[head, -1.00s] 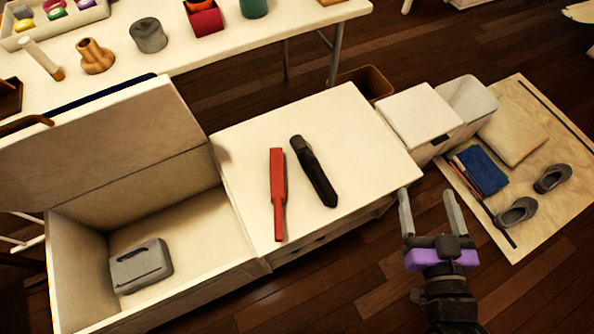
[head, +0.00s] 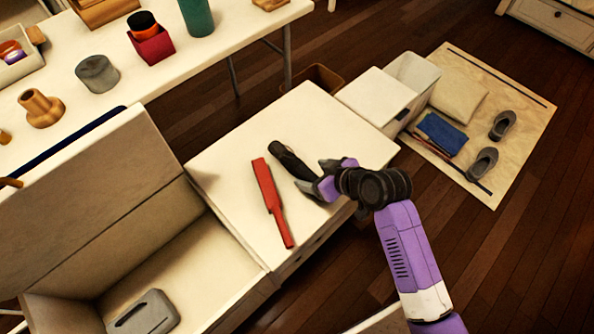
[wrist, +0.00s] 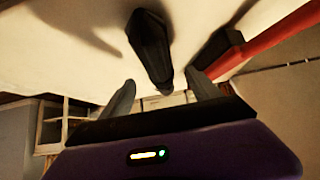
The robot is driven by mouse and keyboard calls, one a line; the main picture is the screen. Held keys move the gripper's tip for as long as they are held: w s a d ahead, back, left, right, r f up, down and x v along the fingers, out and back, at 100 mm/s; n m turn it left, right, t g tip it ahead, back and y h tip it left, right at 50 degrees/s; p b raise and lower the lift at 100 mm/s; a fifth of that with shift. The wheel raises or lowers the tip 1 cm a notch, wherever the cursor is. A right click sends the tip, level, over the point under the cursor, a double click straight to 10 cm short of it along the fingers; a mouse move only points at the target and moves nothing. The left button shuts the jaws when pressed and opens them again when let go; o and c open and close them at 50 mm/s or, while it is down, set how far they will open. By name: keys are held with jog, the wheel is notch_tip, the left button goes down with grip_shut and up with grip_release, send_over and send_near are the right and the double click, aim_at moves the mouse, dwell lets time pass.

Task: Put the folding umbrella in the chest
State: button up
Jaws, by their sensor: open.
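The black folding umbrella (head: 287,158) lies on the white cabinet top, with its lower end partly hidden by my gripper in the head view. In the wrist view the umbrella (wrist: 150,45) points down between my two fingertips. My gripper (head: 322,180) is open at the umbrella's near right end; I cannot tell whether it touches it. In the wrist view the open fingers of my gripper (wrist: 160,95) stand to either side of the umbrella's line. The open chest (head: 190,262) is at the lower left, its lid (head: 95,190) raised. A grey case (head: 145,314) lies inside it.
A red long object (head: 268,198) lies just left of the umbrella on the cabinet top (head: 330,120). A white bin (head: 412,80) stands beyond the cabinet. A long table (head: 125,80) with cups and pots is at the back. Shoes lie on a mat (head: 520,130) at right.

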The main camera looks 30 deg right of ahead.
aim_at(307, 173)
jog(key=b+x, duration=0.2)
jog(key=x, duration=0.4)
jog(key=shift+c, duration=0.2)
jog(key=shift+r, duration=0.1)
grip_shut()
